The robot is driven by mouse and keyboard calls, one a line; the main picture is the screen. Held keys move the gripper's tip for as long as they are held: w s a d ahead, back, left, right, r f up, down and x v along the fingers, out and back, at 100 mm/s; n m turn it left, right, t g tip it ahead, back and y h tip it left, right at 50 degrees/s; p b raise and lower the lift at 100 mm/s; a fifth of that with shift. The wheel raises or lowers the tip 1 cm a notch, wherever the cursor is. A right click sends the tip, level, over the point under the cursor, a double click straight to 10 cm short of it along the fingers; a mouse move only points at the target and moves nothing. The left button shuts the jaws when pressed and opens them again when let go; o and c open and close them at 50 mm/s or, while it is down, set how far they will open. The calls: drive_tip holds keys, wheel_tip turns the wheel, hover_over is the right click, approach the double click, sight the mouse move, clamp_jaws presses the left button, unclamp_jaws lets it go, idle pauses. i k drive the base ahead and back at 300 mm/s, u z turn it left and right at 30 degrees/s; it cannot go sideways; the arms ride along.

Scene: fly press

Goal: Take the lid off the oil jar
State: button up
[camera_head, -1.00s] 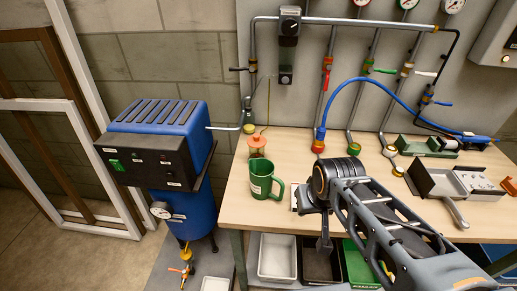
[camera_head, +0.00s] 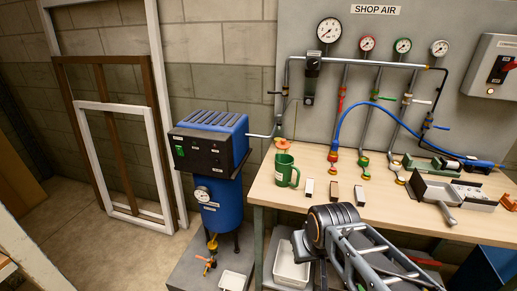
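The oil jar stands at the left end of the workbench, mostly hidden behind a green mug (camera_head: 286,172). Its orange lid (camera_head: 282,144) shows just above the mug's rim and appears to be on the jar. My gripper (camera_head: 299,244) is low in front of the bench edge, nearer the camera than the jar and apart from it.
Three small blocks (camera_head: 333,191) stand on the bench (camera_head: 265,192) right of the mug. Pipes and valves rise behind, with a blue hose (camera_head: 345,128). A metal pan (camera_head: 437,190) lies to the right. A blue machine (camera_head: 219,205) stands left of the bench. White bins (camera_head: 291,264) sit below.

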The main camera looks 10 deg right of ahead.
sight(283, 144)
drive_tip(key=u, duration=0.4)
drive_tip(key=i, duration=0.85)
drive_tip(key=z, duration=0.05)
